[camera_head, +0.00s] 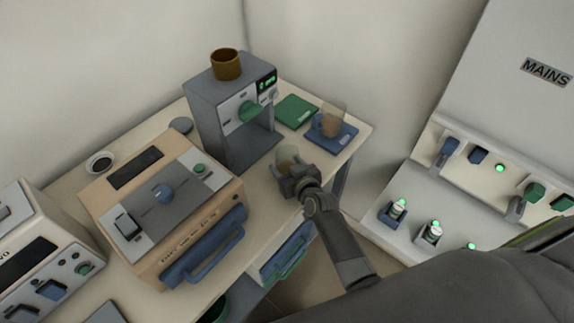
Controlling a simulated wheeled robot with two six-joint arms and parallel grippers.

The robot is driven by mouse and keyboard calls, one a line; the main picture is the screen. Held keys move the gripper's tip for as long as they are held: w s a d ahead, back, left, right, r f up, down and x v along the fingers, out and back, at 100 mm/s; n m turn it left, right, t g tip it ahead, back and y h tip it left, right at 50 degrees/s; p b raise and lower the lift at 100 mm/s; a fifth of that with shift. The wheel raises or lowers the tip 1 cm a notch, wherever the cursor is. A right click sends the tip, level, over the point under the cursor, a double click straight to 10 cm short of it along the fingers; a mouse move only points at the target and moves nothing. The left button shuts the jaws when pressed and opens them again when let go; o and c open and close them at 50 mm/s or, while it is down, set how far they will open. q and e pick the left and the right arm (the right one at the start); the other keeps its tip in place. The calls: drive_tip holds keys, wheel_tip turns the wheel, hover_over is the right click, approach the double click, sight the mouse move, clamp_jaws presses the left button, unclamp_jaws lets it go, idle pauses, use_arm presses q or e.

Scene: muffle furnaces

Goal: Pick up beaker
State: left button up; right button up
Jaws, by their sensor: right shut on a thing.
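A pale, translucent beaker (287,155) is at the front edge of the bench, near the coffee-machine-like grey unit. My right gripper (292,176) is shut on it, and the fingers hide its lower part. I cannot tell whether the beaker touches the bench top. A second clear glass vessel (332,119) with brown contents stands on a blue pad (341,137) at the right end of the bench. My left gripper is not in view.
The grey unit (210,115) carries a brown cup (226,64) on top. A green pad (297,111) lies beside the blue one. A beige furnace (110,185) with a blue handle stands left. A switch panel (495,165) is at the right.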

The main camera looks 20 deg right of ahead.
wheel_tip(320, 180, up, 10)
drive_tip(key=p, duration=0.1)
idle(0.4)
